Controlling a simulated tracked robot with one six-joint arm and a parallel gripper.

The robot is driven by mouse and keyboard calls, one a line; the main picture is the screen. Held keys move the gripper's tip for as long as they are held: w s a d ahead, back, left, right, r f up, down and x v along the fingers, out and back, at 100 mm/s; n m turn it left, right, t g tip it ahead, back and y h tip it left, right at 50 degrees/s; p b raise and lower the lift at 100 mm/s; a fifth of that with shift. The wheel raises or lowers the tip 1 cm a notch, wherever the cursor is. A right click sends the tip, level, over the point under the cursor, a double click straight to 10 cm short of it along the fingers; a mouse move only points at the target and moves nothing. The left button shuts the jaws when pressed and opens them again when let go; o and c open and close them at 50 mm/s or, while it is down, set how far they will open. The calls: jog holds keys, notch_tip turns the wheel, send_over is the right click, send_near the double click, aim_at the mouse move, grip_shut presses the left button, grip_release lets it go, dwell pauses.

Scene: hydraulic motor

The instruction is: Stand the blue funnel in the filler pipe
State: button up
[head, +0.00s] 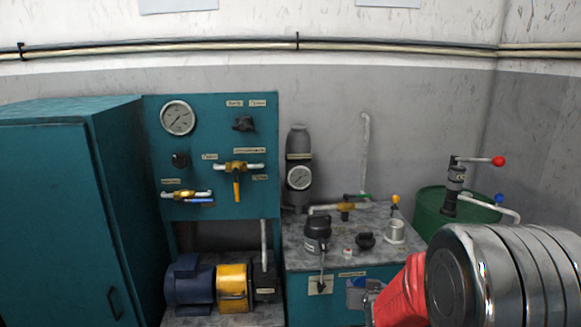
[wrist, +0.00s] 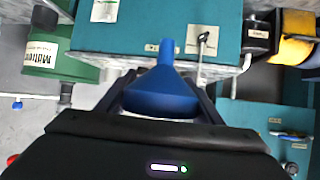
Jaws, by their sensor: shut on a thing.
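The blue funnel (wrist: 163,92) is between the two dark fingers of my gripper (wrist: 162,78) in the wrist view. Its wide mouth is toward the wrist and its narrow spout points away, toward the teal tank front. My gripper is shut on it. In the head view the funnel (head: 356,292) shows small and partly hidden, in front of the teal tank, below its top edge. A short pale grey pipe (head: 395,232) with a flange, which looks like the filler pipe, stands upright on the tank top, up and to the right of the funnel. The funnel is apart from it.
A black cap-like part (head: 365,241), a small white and red part (head: 347,252) and a black lever unit (head: 317,230) sit on the tank top near the pipe. A green drum (head: 430,212) with a red-knobbed hand pump (head: 454,185) stands to the right.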

jog(key=shift+n+y, duration=0.5)
jog(key=a, duration=0.2)
jog(key=a+r, duration=0.1)
jog(key=a, duration=0.2)
jog(key=shift+w+a+r, duration=0.15)
jog(key=shift+w+a, duration=0.05)
jog(key=shift+a, duration=0.15)
jog(key=s+f, duration=0.3)
jog(key=s, duration=0.7)
jog(key=shift+f, duration=0.4)
jog(key=shift+s, duration=0.1)
